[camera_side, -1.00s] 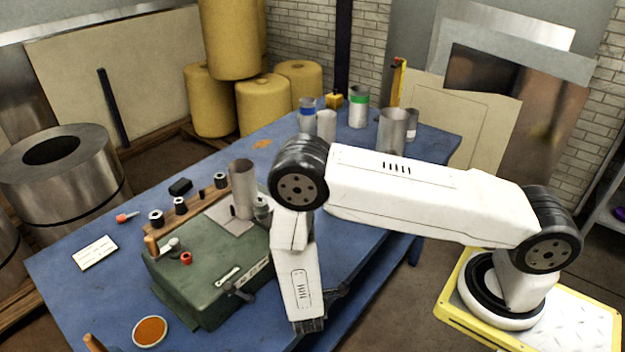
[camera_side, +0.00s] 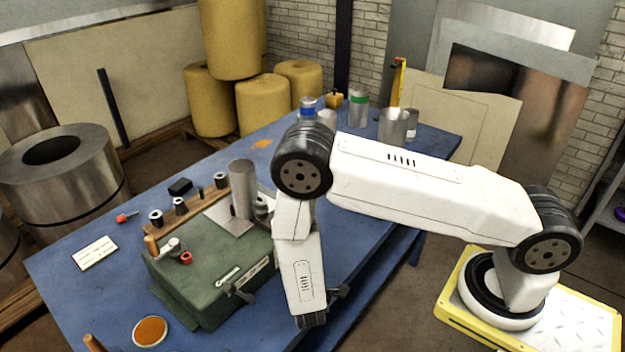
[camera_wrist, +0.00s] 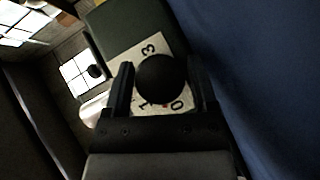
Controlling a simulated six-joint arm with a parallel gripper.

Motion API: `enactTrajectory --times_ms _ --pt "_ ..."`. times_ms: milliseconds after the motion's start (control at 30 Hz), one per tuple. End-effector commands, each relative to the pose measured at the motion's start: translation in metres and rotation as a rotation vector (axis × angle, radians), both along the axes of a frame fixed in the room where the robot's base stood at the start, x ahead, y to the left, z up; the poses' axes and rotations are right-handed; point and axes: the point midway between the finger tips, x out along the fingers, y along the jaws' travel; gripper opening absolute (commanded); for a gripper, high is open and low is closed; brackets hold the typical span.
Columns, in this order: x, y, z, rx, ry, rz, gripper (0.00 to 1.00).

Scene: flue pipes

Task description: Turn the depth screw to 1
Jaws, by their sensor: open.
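The depth screw's round black knob (camera_wrist: 161,78) sits in the middle of the wrist view, in front of a pale dial plate (camera_wrist: 152,49) where 3, 1 and 0 can be read. My gripper (camera_wrist: 160,85) is open, with one dark finger on each side of the knob. I cannot tell whether the fingers touch it. The knob hides part of the dial, and I cannot make out a pointer. In the side view the green machine (camera_side: 205,275) stands on the blue table. My arm hides the knob there, and the fingertips are not clear.
An upright grey pipe (camera_side: 242,188) stands on the machine. A wooden rack with dark spools (camera_side: 180,206) is behind it. An orange dish (camera_side: 150,331) lies at the front left. Several cans and pipes (camera_side: 393,126) stand at the table's far end.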

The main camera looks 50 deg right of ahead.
Motion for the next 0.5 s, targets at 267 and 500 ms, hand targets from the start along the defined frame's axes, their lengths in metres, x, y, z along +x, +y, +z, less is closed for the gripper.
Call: enactTrajectory --times_ms 267,500 --pt "-0.013 0.013 0.005 0.000 0.000 0.003 0.74" --pt "-0.032 0.031 0.013 0.001 -0.001 0.004 0.74"
